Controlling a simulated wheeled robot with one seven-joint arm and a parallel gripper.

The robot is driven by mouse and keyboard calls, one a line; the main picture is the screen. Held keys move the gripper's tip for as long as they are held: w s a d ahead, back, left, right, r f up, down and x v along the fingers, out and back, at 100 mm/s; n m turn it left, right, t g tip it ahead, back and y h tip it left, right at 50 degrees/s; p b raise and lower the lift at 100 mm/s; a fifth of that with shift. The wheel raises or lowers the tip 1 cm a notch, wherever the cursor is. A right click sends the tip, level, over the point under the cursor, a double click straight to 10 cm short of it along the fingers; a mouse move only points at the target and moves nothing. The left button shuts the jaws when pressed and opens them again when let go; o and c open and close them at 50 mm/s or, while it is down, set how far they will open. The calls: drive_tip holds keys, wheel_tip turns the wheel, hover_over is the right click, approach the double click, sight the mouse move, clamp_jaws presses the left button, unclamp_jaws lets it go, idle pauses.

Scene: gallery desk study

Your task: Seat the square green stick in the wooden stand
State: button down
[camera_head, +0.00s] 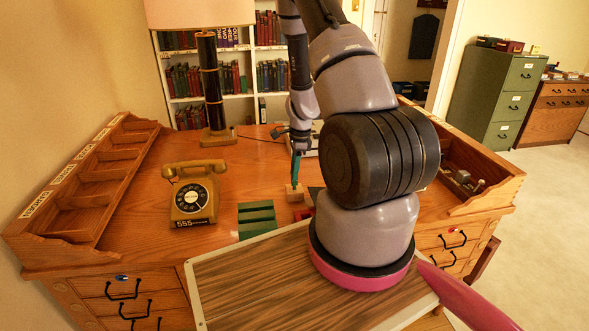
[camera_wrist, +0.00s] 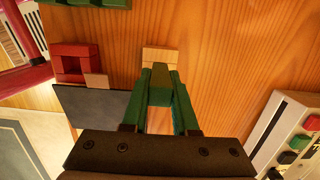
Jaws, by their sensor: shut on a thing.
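My gripper (camera_head: 298,152) is shut on the square green stick (camera_head: 296,170), which points down and looks close to upright. The stick's dark green end shows between the fingertips in the wrist view (camera_wrist: 160,76). The pale wooden stand (camera_head: 294,192) is on the desk right under the stick; it also shows just beyond the fingertips in the wrist view (camera_wrist: 161,54). The stick's lower end meets or overlaps the stand in both views. I cannot tell whether it is inside the stand or only above it, as the opening is hidden.
A red block frame (camera_wrist: 75,62), a small wooden block (camera_wrist: 96,81) and a dark flat plate (camera_wrist: 95,110) lie close to the stand. A green block (camera_head: 257,218) and a telephone (camera_head: 192,195) are to the left. A white device (camera_wrist: 292,135) stands right in the wrist view.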

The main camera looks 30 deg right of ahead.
drive_tip(key=shift+f, duration=0.9)
drive_tip(key=c, duration=0.6)
unclamp_jaws()
drive_tip(key=shift+r, duration=0.1)
wheel_tip(320, 180, up, 11)
drive_tip(key=d, duration=0.1)
drive_tip(key=shift+s+d+f, duration=0.15)
drive_tip(key=shift+s+f, duration=0.05)
